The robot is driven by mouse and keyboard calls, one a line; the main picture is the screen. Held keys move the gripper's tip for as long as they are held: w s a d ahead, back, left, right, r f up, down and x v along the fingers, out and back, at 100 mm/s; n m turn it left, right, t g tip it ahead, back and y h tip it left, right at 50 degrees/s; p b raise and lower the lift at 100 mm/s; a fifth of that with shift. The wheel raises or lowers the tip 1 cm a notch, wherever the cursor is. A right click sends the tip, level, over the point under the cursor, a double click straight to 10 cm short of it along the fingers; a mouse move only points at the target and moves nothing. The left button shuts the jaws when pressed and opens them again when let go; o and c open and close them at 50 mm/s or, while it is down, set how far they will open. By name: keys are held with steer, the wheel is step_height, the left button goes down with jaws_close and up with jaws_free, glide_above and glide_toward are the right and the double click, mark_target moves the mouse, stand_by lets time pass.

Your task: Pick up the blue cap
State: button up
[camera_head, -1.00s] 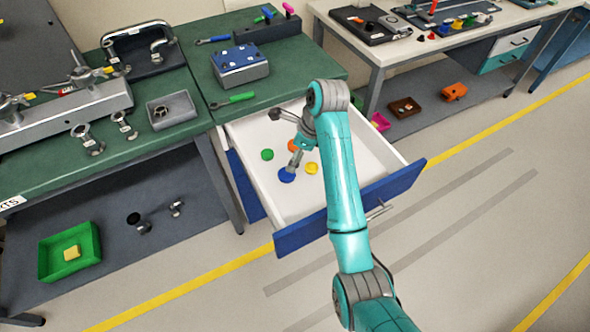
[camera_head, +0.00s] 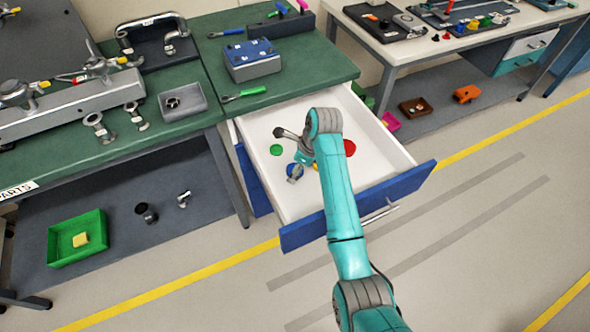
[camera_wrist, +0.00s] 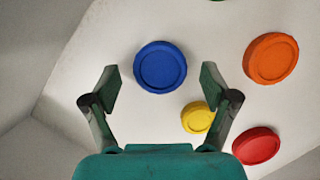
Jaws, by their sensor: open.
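The blue cap (camera_wrist: 160,67) lies flat on the white drawer floor. In the wrist view it sits just ahead of my gripper (camera_wrist: 160,84), roughly centred between the two spread fingertips. My gripper is open and empty. In the head view, my gripper (camera_head: 296,177) is over the drawer and partly covers the blue cap (camera_head: 291,169). A yellow cap (camera_wrist: 198,117) lies between the fingers, close to the right one. I cannot tell the exact height of the fingers above the drawer floor.
An orange cap (camera_wrist: 270,58) and a red cap (camera_wrist: 256,145) lie to the right in the wrist view. A green cap (camera_head: 276,150) lies further back in the open drawer (camera_head: 270,205). The drawer's walls surround the caps. The green bench (camera_head: 290,90) stands behind.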

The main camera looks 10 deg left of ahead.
steer(key=c, duration=0.8)
steer(key=shift+c, duration=0.2)
steer(key=shift+r, duration=0.1)
step_height(320, 180, up, 10)
